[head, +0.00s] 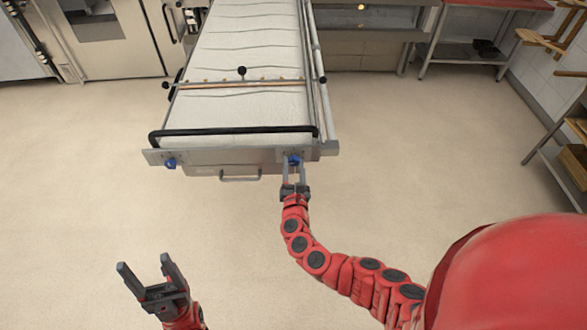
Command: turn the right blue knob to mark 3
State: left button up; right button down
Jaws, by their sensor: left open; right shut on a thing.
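The right blue knob (294,159) sits on the front panel of the long loader (220,158), near its right corner. My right gripper (294,168) reaches up to it and is shut on it, with one finger on each side. The marks around the knob are too small to read. A second blue knob (170,163) sits at the left end of the same panel, with nothing touching it. My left gripper (144,270) is open and empty over the floor at the lower left, well apart from the loader.
The loader has a black bar (232,133) across its front and a handle (240,178) below the panel. A red-topped table (480,3) stands at the back right, and wooden shelving (560,150) at the right edge. The floor around the loader is clear.

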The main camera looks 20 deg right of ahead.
jog(key=m+b, duration=0.3)
jog(key=b, duration=0.1)
jog(key=m+b, duration=0.4)
jog(key=b, duration=0.1)
jog(key=m+b, duration=0.4)
jog(key=shift+d+f+b, duration=0.1)
jog(key=shift+f+b, duration=0.15)
jog(key=shift+b, duration=0.05)
jog(key=shift+r+m+b, duration=0.2)
jog(key=shift+m+b, duration=1.55)
jog(key=shift+m, duration=0.35)
jog(key=shift+c, duration=2)
grip_release()
jog(key=shift+r, duration=0.1)
